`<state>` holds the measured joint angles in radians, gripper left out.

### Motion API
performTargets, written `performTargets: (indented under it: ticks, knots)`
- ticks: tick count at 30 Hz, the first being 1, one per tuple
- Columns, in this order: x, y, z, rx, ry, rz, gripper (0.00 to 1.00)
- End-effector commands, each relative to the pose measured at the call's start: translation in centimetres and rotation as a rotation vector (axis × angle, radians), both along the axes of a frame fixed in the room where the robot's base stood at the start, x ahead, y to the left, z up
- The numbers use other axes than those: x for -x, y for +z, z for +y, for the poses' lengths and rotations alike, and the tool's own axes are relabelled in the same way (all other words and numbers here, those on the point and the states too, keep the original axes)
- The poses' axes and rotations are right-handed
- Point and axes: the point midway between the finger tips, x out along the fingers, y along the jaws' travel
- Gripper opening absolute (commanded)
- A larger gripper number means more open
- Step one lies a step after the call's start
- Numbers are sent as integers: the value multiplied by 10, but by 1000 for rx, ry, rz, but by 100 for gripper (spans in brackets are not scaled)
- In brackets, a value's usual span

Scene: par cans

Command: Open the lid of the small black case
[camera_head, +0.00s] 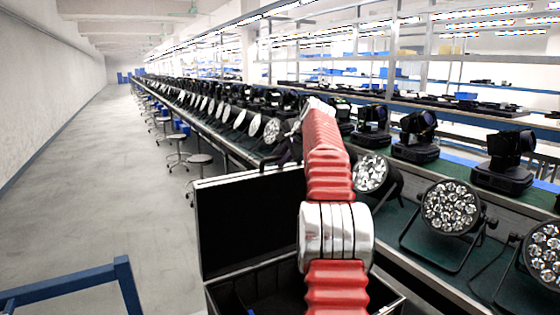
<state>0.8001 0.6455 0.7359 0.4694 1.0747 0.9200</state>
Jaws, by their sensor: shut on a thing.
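A black case (213,294) with silver edges stands low in the middle, partly behind my red and silver arm. Its lid (240,225) stands up, tilted back from the box, with its dark inner face towards me. The box's dark inside shows below it. My gripper (285,158) is at the lid's top edge, small and partly hidden by my arm. It is shut on that edge. The lid's right part and much of the box are hidden behind my arm.
A long green-topped bench (405,215) with par cans (450,207) and moving-head lights (503,162) runs along the right. Stools (200,159) line its left side. A blue rail (70,285) is at lower left. The grey floor (110,190) on the left is clear.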

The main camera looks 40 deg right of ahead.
Motion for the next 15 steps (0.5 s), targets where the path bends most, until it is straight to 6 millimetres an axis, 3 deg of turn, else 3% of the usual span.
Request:
performTargets:
  ticks: [13,14,15]
  knots:
    - [-3,0,1,3,4,5,0]
    - [-3,0,1,3,4,5,14]
    - [-3,0,2,3,5,5,17]
